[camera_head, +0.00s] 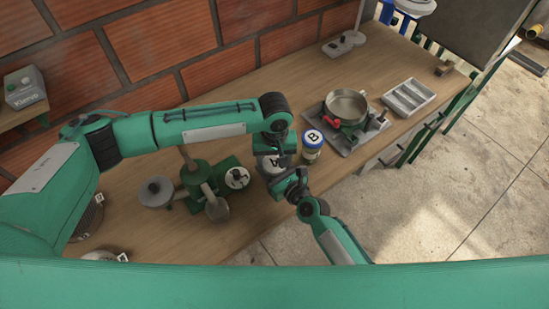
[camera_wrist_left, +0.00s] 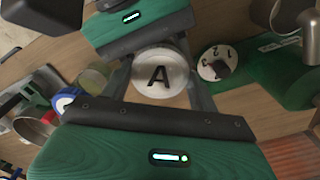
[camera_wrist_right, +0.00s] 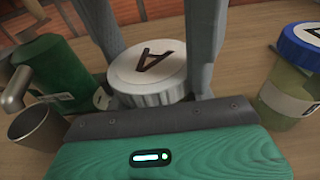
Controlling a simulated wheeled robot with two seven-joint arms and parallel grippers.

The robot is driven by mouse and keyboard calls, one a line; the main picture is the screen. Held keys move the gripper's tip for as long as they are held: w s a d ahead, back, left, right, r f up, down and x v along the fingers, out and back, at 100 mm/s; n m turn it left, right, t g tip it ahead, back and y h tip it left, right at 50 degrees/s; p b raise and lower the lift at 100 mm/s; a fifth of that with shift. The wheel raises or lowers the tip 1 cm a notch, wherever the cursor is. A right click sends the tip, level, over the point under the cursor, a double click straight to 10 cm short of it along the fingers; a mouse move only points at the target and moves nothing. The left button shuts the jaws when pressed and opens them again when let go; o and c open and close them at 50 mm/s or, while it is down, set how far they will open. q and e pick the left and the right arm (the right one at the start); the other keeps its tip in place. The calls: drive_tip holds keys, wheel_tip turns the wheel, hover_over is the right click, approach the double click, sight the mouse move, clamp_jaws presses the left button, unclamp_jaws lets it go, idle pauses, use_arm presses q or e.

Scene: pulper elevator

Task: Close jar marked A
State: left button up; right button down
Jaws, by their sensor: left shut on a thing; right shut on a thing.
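A white ridged lid marked A shows in the right wrist view (camera_wrist_right: 150,72), the left wrist view (camera_wrist_left: 160,74) and, partly covered, the head view (camera_head: 268,164). My left gripper (camera_head: 280,160) reaches down from above, its fingers shut on either side of this lid. My right gripper (camera_head: 272,172) comes in low from the front, shut around jar A at or just below the lid. The jar's body is mostly hidden, so I cannot tell how far the lid is seated.
A blue-lidded jar marked B (camera_head: 312,140) stands close to the right. A green device (camera_head: 197,178) and a white knobbed disc (camera_head: 237,178) stand left. A pan (camera_head: 347,106) on a stand and a grey tray (camera_head: 408,97) lie farther right. The brick wall bounds the back.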

use_arm(q)
drive_tip(key=o, duration=1.1)
drive_tip(key=shift+r, duration=2.3)
drive_tip(key=shift+c, duration=0.5)
drive_tip(key=shift+w+r+n, duration=0.1)
drive_tip(key=shift+r+n, duration=0.55)
drive_tip(key=shift+n, duration=0.55)
wheel_tip(320, 180, up, 2)
drive_tip(key=n, duration=0.4)
